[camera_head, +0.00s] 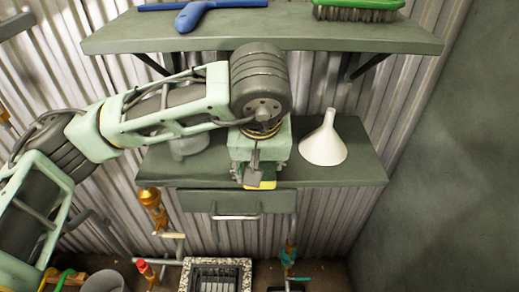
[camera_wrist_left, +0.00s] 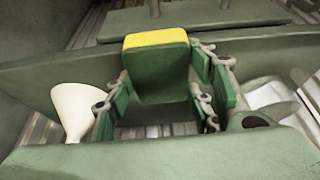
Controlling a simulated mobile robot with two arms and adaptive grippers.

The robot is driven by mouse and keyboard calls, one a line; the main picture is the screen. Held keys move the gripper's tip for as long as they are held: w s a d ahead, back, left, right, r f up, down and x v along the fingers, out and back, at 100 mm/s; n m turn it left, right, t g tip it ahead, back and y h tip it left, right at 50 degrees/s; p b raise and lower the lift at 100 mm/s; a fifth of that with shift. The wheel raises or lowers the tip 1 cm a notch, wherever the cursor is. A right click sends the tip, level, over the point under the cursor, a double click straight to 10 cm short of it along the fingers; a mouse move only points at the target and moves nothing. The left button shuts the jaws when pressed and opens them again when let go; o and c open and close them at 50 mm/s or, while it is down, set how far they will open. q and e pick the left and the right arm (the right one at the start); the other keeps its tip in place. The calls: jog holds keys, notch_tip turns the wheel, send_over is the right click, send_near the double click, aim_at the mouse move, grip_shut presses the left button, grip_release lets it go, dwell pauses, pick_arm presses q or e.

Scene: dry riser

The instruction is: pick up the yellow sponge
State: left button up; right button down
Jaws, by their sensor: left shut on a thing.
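The yellow sponge (camera_head: 267,182) shows as a small yellow patch below my left gripper (camera_head: 256,174) in the head view, at the front edge of the lower shelf. In the left wrist view the sponge (camera_wrist_left: 157,68) has a yellow edge and a dark green broad face. It sits between the green finger pads of my left gripper (camera_wrist_left: 163,95), which is shut on it. The wrist hides most of the sponge in the head view. I cannot tell whether it touches the shelf. My right gripper is not in view.
A white funnel (camera_head: 323,143) stands right of the gripper on the lower shelf (camera_head: 361,165). A drawer (camera_head: 205,201) is below. The upper shelf (camera_head: 345,33) holds a blue tool (camera_head: 190,14) and a green brush (camera_head: 357,9). A wall (camera_head: 455,150) closes the right side.

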pick_arm(q)
jog(key=s+b, duration=0.2)
jog(key=s, duration=1)
jog(key=shift+s, duration=0.1)
jog(key=shift+o, duration=0.9)
jog(key=c, duration=0.5)
jog(key=shift+r, duration=0.1)
